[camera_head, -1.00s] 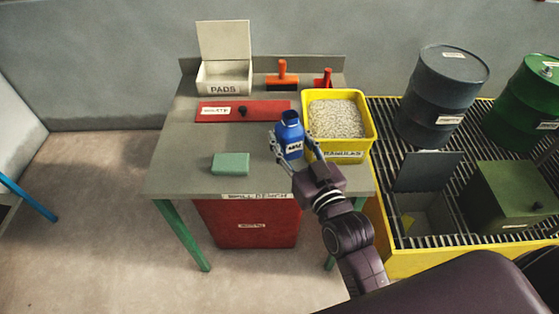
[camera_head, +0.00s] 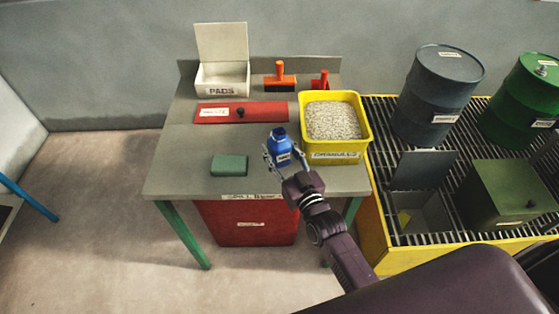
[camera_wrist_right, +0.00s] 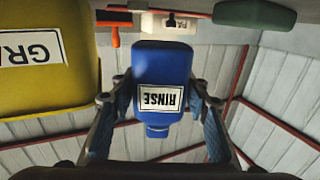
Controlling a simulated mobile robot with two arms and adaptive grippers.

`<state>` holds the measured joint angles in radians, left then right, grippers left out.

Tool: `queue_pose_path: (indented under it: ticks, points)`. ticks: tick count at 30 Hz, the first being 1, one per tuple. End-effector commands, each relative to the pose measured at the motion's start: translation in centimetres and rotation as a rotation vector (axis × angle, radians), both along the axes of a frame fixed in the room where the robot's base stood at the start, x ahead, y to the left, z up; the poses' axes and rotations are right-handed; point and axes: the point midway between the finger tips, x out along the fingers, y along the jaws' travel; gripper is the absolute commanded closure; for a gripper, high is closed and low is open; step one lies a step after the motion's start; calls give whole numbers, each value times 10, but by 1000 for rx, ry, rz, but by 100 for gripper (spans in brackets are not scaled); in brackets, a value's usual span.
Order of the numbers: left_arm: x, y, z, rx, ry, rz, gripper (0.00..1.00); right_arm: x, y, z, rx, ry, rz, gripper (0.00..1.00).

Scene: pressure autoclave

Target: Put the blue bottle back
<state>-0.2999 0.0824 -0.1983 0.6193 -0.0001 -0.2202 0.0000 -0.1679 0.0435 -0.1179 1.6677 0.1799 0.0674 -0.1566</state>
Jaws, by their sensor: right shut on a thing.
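The blue bottle (camera_head: 279,152) is upright over the front part of the grey bench (camera_head: 190,150), just left of the yellow granules bin. My right gripper (camera_head: 282,157) is shut on it, reaching in from the front right. I cannot tell whether the bottle's base touches the bench top. In the right wrist view the bottle (camera_wrist_right: 165,70) fills the space between the two fingers (camera_wrist_right: 158,108), with its white RINSE label upside down in the picture. My left gripper is not in view.
The yellow granules bin (camera_head: 337,156) stands close to the bottle's right. A green block (camera_head: 229,165) lies to its left, and a red plate (camera_head: 215,113) with a black knob lies behind. A white PADS box (camera_head: 222,78) and orange tool (camera_head: 280,78) stand at the back.

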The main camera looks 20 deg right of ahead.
Motion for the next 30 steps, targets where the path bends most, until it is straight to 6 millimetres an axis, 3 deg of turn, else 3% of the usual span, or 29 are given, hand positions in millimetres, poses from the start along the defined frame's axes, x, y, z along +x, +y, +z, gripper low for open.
queue_pose_path:
  ticks: [13,26,27,30]
  points:
    - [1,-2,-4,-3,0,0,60,1,0,-47,-1,-1,1,84]
    - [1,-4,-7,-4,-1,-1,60,0,0,-54,0,-3,0,84]
    - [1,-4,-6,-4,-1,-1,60,0,0,-53,0,-2,0,54]
    - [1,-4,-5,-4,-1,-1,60,0,0,-53,0,-2,0,43]
